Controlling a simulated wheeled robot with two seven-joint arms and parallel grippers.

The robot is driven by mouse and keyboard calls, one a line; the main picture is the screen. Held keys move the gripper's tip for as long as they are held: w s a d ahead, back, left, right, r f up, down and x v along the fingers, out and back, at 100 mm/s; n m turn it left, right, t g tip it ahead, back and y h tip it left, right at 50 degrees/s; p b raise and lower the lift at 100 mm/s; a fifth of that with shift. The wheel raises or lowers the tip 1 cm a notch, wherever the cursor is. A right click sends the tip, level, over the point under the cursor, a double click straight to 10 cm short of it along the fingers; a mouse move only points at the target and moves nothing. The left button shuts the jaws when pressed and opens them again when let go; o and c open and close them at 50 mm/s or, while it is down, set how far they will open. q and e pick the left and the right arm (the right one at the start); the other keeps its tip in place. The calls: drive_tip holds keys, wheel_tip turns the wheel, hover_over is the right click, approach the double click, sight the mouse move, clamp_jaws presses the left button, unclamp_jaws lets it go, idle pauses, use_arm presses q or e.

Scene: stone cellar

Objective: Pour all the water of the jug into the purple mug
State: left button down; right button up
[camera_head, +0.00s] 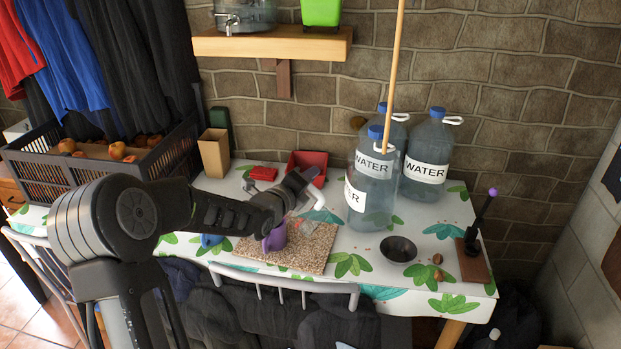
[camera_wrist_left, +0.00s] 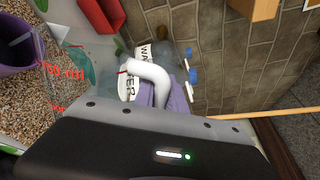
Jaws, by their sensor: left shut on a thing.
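The purple mug (camera_head: 275,238) stands on a speckled board (camera_head: 308,250) on the table. In the left wrist view the mug (camera_wrist_left: 14,52) is at the left edge, beside the jug. The jug (camera_wrist_left: 82,72) is clear with red volume marks and a white handle (camera_wrist_left: 150,72). In the head view my left gripper (camera_head: 303,182) partly hides the jug (camera_head: 312,213), close to the mug and right of it. The gripper (camera_wrist_left: 165,98) is shut on the jug's handle. I cannot tell the water level or whether any is flowing. My right gripper is not in view.
Large water bottles (camera_head: 425,160) stand at the back right, near a wooden pole (camera_head: 394,70). A dark bowl (camera_head: 398,249) and a lever device (camera_head: 474,245) are on the right. A red container (camera_head: 307,163) is behind the jug. A black crate (camera_head: 105,165) is at the left.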

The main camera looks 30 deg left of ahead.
use_arm(q)
drive_tip(key=shift+a+n, duration=0.3)
drive_tip(key=shift+a, duration=0.05)
drive_tip(key=shift+w+a+f+n+h+p, duration=0.15)
drive_tip(key=shift+a+f+n+p, duration=0.15)
drive_tip(key=shift+a+n+p, duration=0.3)
drive_tip(key=shift+s+a+f+n+h+p, duration=0.15)
drive_tip(key=shift+a+f+n+p, duration=0.2)
drive_tip(key=shift+a+p, duration=0.25)
idle(1.8)
drive_tip(key=shift+w+a+r+n+p, duration=0.1)
drive_tip(key=shift+a+r+n+p, duration=0.15)
drive_tip(key=shift+p, duration=0.25)
idle(0.4)
drive_tip(key=shift+a, duration=0.1)
drive_tip(key=b, duration=0.2)
drive_tip(key=shift+d+f+b, duration=0.25)
drive_tip(key=shift+f+b, duration=0.1)
drive_tip(key=shift+f, duration=0.05)
drive_tip(key=shift+r, duration=0.2)
